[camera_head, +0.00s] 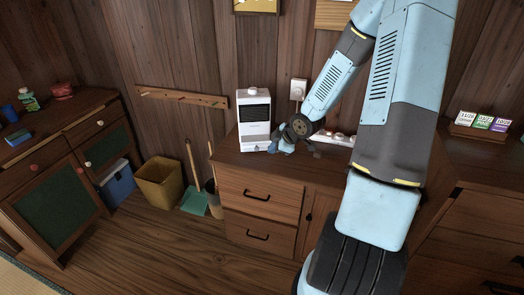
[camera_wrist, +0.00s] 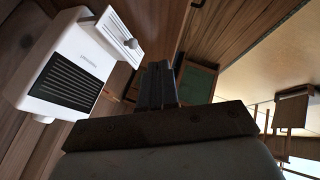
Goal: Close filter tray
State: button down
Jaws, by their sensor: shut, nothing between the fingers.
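The white appliance (camera_head: 254,108) with a dark louvred front stands upright on the wooden cabinet top. In the wrist view the appliance (camera_wrist: 45,75) is at the left, turned by the camera's tilt. Its filter tray (camera_wrist: 116,32) is a white panel with a small grey knob (camera_wrist: 131,44), standing out from the body at the louvred side's end. My gripper (camera_head: 285,146) is low, just right of the appliance's base in the head view. In the wrist view my gripper (camera_wrist: 158,72) has its dark fingers together and empty, apart from the knob in the picture. Contact with the tray cannot be told.
A wall outlet (camera_head: 298,88) is behind my wrist. A white item (camera_head: 335,138) lies on the cabinet top (camera_head: 232,160) to the right, partly behind my arm. A card rack (camera_head: 478,131) stands far right. A bin (camera_head: 160,182) and a dustpan (camera_head: 196,202) are on the floor left.

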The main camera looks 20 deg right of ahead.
aim_at(256, 142)
jog(key=x, duration=1)
jog(key=w, duration=0.2)
jog(key=shift+w+d+r, duration=0.2)
jog(key=shift+w+d, duration=0.05)
jog(key=shift+w, duration=0.15)
jog(key=shift+w+d, duration=0.1)
jog(key=shift+w, duration=0.45)
